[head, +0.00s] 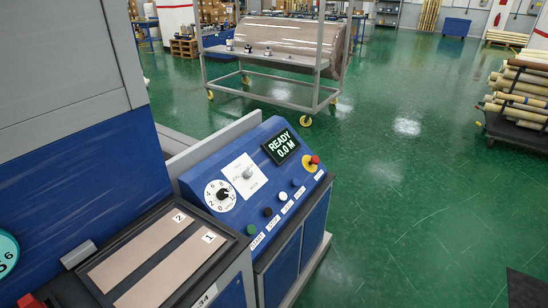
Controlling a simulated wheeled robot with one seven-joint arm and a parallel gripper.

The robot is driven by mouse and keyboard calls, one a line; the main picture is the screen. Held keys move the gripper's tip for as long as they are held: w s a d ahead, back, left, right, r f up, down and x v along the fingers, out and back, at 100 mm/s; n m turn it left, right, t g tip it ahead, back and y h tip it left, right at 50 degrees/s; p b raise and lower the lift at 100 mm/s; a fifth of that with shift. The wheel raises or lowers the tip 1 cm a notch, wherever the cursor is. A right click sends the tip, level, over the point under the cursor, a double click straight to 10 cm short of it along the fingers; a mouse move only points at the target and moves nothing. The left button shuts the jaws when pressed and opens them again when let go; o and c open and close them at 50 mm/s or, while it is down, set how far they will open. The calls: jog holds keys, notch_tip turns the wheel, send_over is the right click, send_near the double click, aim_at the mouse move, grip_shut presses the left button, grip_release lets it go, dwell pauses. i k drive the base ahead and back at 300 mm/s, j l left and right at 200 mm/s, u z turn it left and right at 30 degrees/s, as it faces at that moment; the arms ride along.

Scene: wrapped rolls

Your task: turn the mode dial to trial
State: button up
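The mode dial (247,173) is a small grey knob on a white square plate, on the sloped top of the blue control console. The lettering around it is too small to read for sure, so I cannot tell which position it points to. A second dial (221,195) with a black knob and numbers on a round white face sits to its lower left. The display (281,147) above right of the mode dial reads "READY 0.0 M". My gripper is not in view.
Several push buttons (267,212) line the console's front edge, with a red emergency stop (314,160) at its right end. A black-framed tray (190,282) with strips marked 1 and 2 lies in front. A wheeled rack (285,92) stands behind. Green floor at right is mostly clear.

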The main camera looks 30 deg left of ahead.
aim_at(248, 173)
jog(key=i+u, duration=0.2)
jog(key=i, duration=0.3)
jog(key=i+l+u, duration=0.2)
jog(key=i, duration=0.3)
jog(key=i+u, duration=0.2)
jog(key=u, duration=0.25)
jog(key=i+u, duration=0.15)
jog(key=u, duration=0.35)
jog(key=i+l+u, duration=0.1)
jog(key=u, duration=0.35)
jog(key=i+u, duration=0.2)
jog(key=u, duration=0.2)
jog(key=i+u, duration=0.15)
jog(key=u, duration=0.3)
jog(key=i+l+u, duration=0.15)
jog(key=u, duration=0.25)
jog(key=i+l+u, duration=0.15)
jog(key=u, duration=0.3)
